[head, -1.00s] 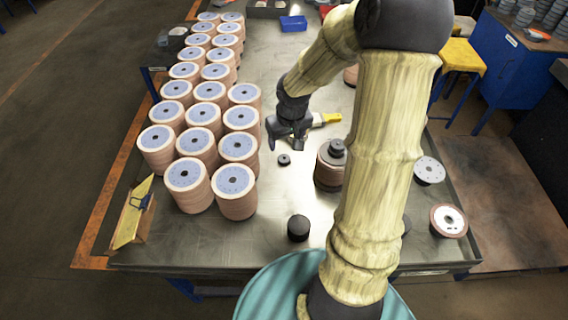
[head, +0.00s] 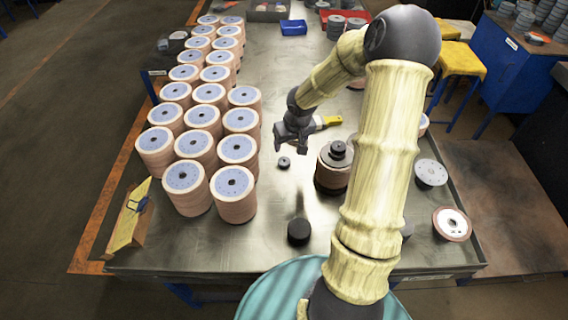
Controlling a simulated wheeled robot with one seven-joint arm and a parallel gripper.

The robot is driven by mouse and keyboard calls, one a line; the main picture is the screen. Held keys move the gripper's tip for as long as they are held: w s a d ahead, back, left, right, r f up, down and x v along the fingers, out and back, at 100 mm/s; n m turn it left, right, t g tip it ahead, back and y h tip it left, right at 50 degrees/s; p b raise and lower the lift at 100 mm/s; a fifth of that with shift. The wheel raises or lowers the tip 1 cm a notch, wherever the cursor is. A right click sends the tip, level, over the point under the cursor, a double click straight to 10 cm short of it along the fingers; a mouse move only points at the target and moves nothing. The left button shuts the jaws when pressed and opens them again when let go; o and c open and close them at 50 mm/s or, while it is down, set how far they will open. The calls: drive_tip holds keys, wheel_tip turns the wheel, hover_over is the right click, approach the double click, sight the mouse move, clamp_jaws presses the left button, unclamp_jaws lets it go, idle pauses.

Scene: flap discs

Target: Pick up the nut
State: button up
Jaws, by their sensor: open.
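A small dark nut (head: 284,162) lies on the metal table, right of the disc stacks. My gripper (head: 291,148) is open and empty, held above the table just beyond the nut in the head view. The gripper looks apart from the nut, though its exact height is hard to tell. A dark knob-like piece (head: 338,149) sits on top of a stack of discs right of the nut. A black round cylinder (head: 299,231) stands nearer the front of the table.
Several tall stacks of flap discs (head: 232,183) fill the table's left side. A yellow-handled tool (head: 330,121) lies behind my gripper. Single discs (head: 451,223) lie at the right. A blue bin (head: 293,27) stands at the back. Bare metal table (head: 262,245) lies in front.

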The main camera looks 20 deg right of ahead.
hover_over(285, 158)
drive_tip(key=s, duration=0.3)
drive_tip(key=x, duration=0.3)
drive_tip(key=s+x, duration=0.1)
drive_tip(key=x, duration=0.2)
drive_tip(key=shift+s+a+f+b, duration=0.1)
drive_tip(key=shift+s+f+b, duration=0.1)
drive_tip(key=shift+f+b, duration=0.15)
drive_tip(key=shift+w+a+f, duration=0.1)
drive_tip(key=shift+a+f, duration=0.05)
drive_tip(key=shift+f, duration=0.4)
drive_tip(key=x, duration=0.4)
drive_tip(key=shift+a, duration=0.1)
drive_tip(key=c, duration=1.1)
drive_tip(key=shift+r, duration=0.1)
